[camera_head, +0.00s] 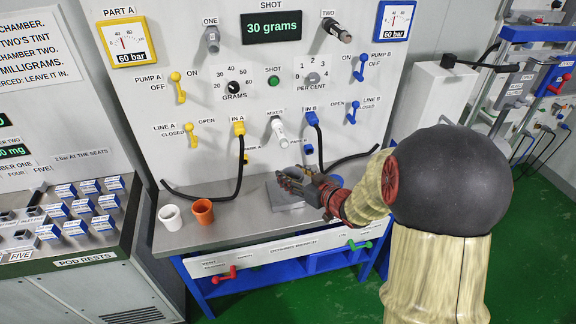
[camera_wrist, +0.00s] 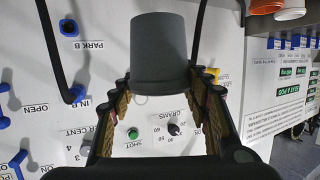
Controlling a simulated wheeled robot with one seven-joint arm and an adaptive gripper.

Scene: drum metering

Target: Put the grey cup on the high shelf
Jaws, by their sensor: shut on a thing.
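The grey cup (camera_wrist: 158,50) shows large in the wrist view, between the fingertips of my gripper (camera_wrist: 162,80). The gripper is shut on it, with one finger on each side. In the head view my gripper (camera_head: 300,184) is over the metal bench, in front of the panel's middle. The cup cannot be made out clearly there among the dark fingers. I cannot pick out a high shelf in either view.
A white cup (camera_head: 170,217) and an orange cup (camera_head: 203,211) stand on the bench (camera_head: 235,232) to the left. A grey plate (camera_head: 284,198) lies below my gripper. Black hoses (camera_head: 240,175) hang in front of the panel (camera_head: 215,100). Blue frames and equipment stand at the right.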

